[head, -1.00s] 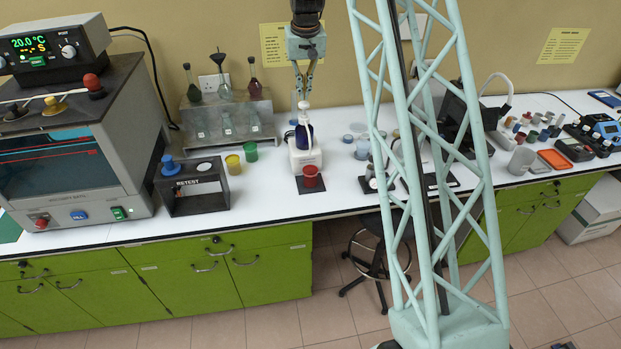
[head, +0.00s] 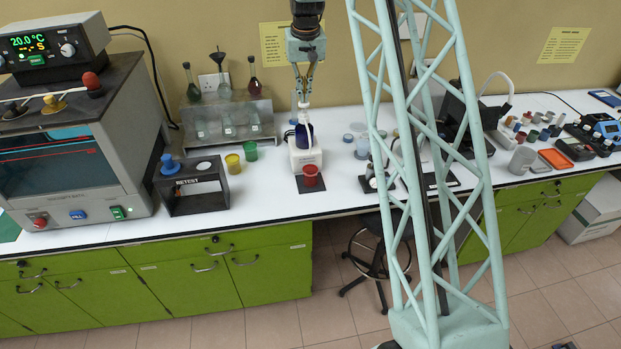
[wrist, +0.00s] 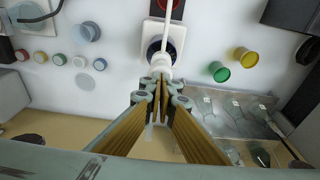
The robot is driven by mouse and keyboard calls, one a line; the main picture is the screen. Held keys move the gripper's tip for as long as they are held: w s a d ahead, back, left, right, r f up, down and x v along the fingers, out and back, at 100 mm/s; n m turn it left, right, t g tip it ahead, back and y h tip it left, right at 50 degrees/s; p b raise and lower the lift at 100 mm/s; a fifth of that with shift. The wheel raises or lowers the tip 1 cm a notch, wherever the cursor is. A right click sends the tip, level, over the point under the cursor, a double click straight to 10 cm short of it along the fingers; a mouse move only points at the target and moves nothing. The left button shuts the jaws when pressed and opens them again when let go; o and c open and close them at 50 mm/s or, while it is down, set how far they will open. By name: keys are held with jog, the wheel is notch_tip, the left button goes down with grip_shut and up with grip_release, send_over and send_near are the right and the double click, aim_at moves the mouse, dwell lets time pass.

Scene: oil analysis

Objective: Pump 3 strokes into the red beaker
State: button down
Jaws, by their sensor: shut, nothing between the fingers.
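A dark blue bottle (head: 304,138) with a white pump head (head: 304,105) stands upright on a white base (head: 305,158). The red beaker (head: 311,176) stands just in front on a dark mat (head: 318,186). In the wrist view the white spout (wrist: 174,38) reaches from the pump toward the red beaker (wrist: 166,4), which is cut off by the top edge. My gripper (head: 302,97) is shut and empty, pointing down directly over the pump head. Its fingertips (wrist: 161,84) appear at or touching the pump top; the exact contact is hard to see.
Yellow (head: 233,163) and green (head: 250,150) beakers stand left, beside a dark RETEST box (head: 195,188). A metal rack (head: 228,118) with flasks stands behind left. Blue-grey containers (head: 358,130) stand to the right. The counter in front of the rack is partly clear.

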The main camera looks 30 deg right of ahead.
jog(key=shift+s+f+b, duration=0.1)
jog(key=shift+f+b, duration=0.6)
jog(key=shift+f, duration=0.7)
jog(key=shift+r, duration=0.1)
jog(key=shift+r+p, duration=0.85)
jog(key=shift+r, duration=1.05)
jog(key=shift+r, duration=0.2)
notch_tip(320, 180, up, 6)
jog(key=p, duration=0.2)
jog(key=shift+f+p, duration=0.15)
jog(key=shift+p, duration=0.25)
dwell(0.8)
